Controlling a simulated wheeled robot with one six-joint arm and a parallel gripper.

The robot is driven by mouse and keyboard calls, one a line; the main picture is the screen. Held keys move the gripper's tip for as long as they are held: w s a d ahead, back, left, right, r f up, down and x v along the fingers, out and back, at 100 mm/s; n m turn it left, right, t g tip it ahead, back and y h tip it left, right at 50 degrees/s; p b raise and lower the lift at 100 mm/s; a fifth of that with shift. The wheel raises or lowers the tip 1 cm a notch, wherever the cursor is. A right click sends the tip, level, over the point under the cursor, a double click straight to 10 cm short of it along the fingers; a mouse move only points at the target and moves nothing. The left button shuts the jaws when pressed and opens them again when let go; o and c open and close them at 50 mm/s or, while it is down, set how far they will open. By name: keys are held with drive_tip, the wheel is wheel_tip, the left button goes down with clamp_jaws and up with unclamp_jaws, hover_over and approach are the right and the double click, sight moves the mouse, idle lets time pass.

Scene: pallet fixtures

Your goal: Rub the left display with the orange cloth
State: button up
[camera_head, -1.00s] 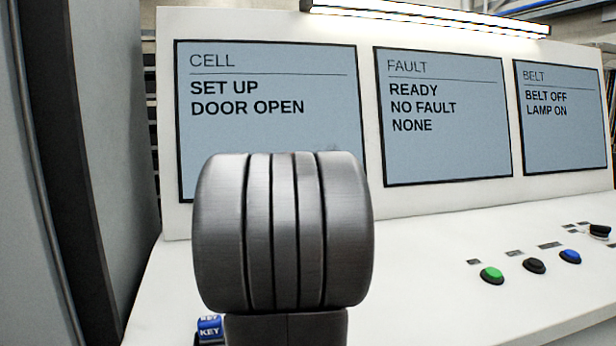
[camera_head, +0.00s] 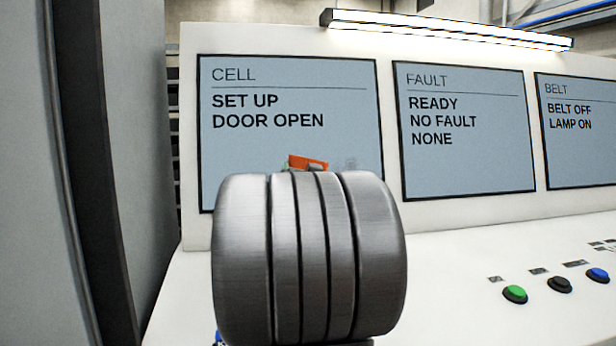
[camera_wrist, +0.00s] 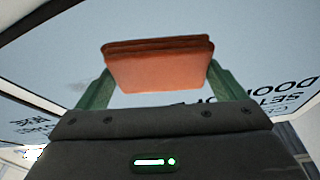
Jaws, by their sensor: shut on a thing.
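The left display (camera_head: 290,145) is a pale blue screen reading CELL, SET UP, DOOR OPEN. The orange cloth (camera_head: 308,163) shows in front of its lower part, just above my arm. In the wrist view the folded cloth (camera_wrist: 158,68) sits between the green fingers of my gripper (camera_wrist: 155,85), which is shut on it. The left display (camera_wrist: 240,60) fills the background there, with its lettering turned over. I cannot tell whether the cloth touches the screen. My arm hides the screen's lower middle.
The FAULT display (camera_head: 465,160) and the BELT display (camera_head: 582,150) stand to the right on the same white panel. A green button (camera_head: 515,294), a black one (camera_head: 560,284) and a blue one (camera_head: 597,276) are on the sloping desk. A grey cabinet (camera_head: 70,180) stands close on the left.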

drive_tip(key=d, duration=0.3)
drive_tip(key=shift+w+d, duration=0.35)
drive_tip(key=shift+d, duration=0.05)
idle(0.5)
drive_tip(key=shift+d+p, duration=0.15)
drive_tip(key=shift+p, duration=0.15)
